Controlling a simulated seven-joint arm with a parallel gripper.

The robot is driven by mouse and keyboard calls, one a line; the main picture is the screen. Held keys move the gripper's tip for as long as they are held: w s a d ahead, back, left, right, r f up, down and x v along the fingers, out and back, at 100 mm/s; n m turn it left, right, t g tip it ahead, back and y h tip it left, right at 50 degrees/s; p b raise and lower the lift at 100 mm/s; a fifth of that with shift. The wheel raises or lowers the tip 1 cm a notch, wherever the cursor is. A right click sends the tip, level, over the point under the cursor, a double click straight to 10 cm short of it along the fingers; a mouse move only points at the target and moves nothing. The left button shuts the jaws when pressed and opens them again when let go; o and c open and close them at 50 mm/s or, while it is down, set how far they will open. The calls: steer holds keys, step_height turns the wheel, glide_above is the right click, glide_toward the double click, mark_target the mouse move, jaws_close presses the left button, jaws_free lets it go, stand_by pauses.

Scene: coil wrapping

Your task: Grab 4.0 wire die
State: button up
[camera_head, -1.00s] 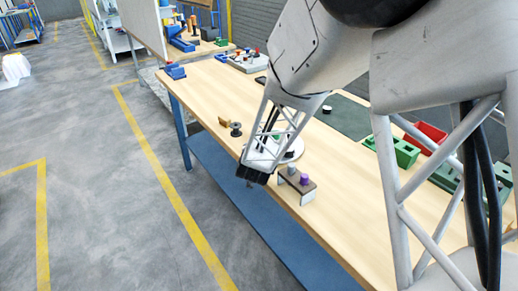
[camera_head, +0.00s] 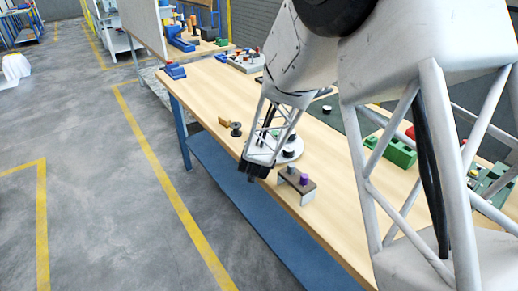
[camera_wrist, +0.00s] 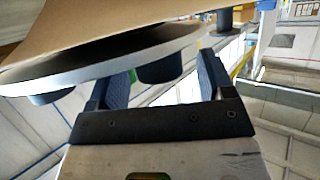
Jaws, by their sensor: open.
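No size label is readable, so I cannot tell which piece is the 4.0 wire die. A small stand (camera_head: 307,188) at the table's front edge carries a purple cylinder (camera_head: 304,179) and a grey cylinder (camera_head: 293,171). A round pale disc (camera_head: 291,153) with dark knobs lies behind it, partly hidden by my wrist. My gripper (camera_head: 252,174) is open and empty at the table's front edge, left of the stand. In the wrist view, my gripper (camera_wrist: 164,80) has its fingers apart, with a dark cylinder (camera_wrist: 160,68) at the disc (camera_wrist: 100,62) showing between or beyond them.
A dark spool (camera_head: 236,129) and a small tan block (camera_head: 224,121) stand left of the disc. Blue parts (camera_head: 175,71) sit at the far table end. The tabletop between is mostly clear.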

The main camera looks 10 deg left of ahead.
stand_by(0.3)
steer(key=c, duration=1.2)
steer(key=shift+o, duration=0.2)
steer(key=shift+r, duration=0.1)
step_height(320, 180, up, 10)
stand_by(0.5)
